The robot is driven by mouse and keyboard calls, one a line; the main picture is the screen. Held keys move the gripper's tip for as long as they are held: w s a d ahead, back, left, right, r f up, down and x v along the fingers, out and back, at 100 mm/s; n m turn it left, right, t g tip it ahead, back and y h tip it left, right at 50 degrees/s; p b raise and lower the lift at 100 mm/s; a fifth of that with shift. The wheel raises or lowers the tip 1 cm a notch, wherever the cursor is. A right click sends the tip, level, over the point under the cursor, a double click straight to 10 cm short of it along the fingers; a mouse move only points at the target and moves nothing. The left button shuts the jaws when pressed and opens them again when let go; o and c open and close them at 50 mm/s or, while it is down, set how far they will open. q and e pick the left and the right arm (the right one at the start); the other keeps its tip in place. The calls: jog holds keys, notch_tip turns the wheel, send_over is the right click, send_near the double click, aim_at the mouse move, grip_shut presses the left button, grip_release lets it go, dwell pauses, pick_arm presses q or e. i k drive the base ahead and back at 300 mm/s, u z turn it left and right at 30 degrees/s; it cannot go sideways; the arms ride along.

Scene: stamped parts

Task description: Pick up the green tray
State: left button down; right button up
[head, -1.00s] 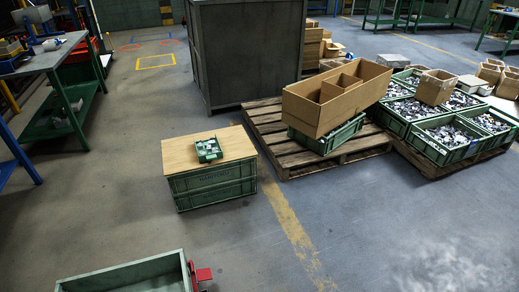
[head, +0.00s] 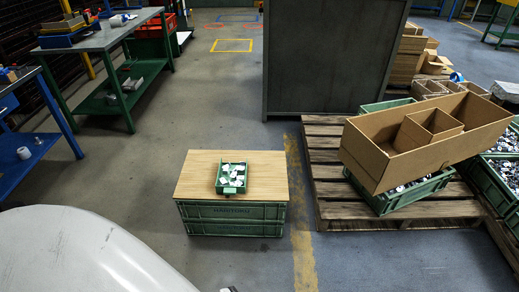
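The small green tray (head: 232,186) holds several white pieces. Neither of my grippers shows in the head view. A large white rounded surface fills the lower left corner and hides the floor there.
A pallet (head: 328,193) to the right carries a green crate (head: 398,199) with a tilted cardboard box (head: 376,164) on it. A dark grey cabinet (head: 333,60) stands behind. A workbench (head: 106,40) is at the upper left. The floor left of the crate stack is clear.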

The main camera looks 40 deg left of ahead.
aim_at(231, 177)
jog(key=i, duration=2.4)
jog(key=u, duration=3.55)
jog(key=i, duration=0.5)
